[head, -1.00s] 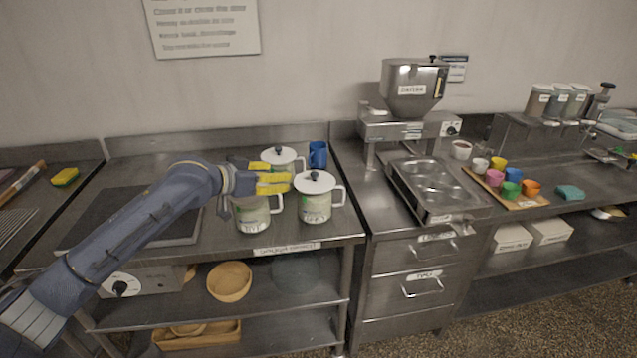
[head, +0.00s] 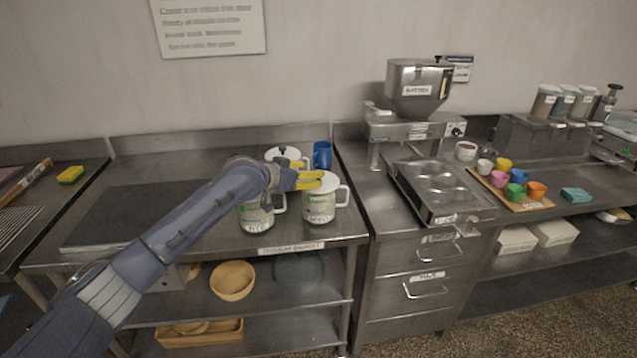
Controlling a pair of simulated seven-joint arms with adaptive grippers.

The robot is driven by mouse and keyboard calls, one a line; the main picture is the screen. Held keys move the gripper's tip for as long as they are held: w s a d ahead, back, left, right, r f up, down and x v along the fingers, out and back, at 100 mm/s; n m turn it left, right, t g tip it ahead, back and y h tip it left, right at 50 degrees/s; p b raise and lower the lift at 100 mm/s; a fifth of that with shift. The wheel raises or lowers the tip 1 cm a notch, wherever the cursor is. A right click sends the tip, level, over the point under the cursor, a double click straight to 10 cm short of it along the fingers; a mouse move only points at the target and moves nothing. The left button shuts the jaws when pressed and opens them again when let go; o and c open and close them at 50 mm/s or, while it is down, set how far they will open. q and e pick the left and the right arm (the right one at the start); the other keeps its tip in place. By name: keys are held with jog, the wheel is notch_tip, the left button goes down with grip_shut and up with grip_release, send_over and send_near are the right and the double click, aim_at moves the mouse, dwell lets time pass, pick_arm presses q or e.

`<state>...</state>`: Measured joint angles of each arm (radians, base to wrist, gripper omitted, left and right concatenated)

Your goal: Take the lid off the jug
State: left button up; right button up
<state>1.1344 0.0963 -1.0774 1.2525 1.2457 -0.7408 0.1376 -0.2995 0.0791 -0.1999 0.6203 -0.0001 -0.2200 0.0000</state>
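Three white jugs stand on the steel counter at the left. The right jug (head: 321,208) has a white lid (head: 327,184) seated on top. My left gripper (head: 316,180), with yellow fingers, is at the top of this lid, over the spot of its black knob, which is hidden. I cannot tell whether the fingers are closed on the knob. The front left jug (head: 256,217) has its top hidden behind my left arm. The back jug (head: 296,158) wears a white lid with a black knob (head: 283,150). My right gripper is not in view.
A blue mug (head: 322,154) stands close behind the jugs. A dark flat plate (head: 130,213) lies left of them. A steel hopper machine (head: 416,95) and a metal tray (head: 440,190) are at the right, beyond a gap of bare counter.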

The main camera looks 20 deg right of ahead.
pick_arm(q)
jog(key=shift+x, duration=2.5)
jog(key=shift+s+d, duration=0.1)
jog(key=shift+s, duration=0.05)
jog(key=shift+c, duration=0.5)
grip_shut()
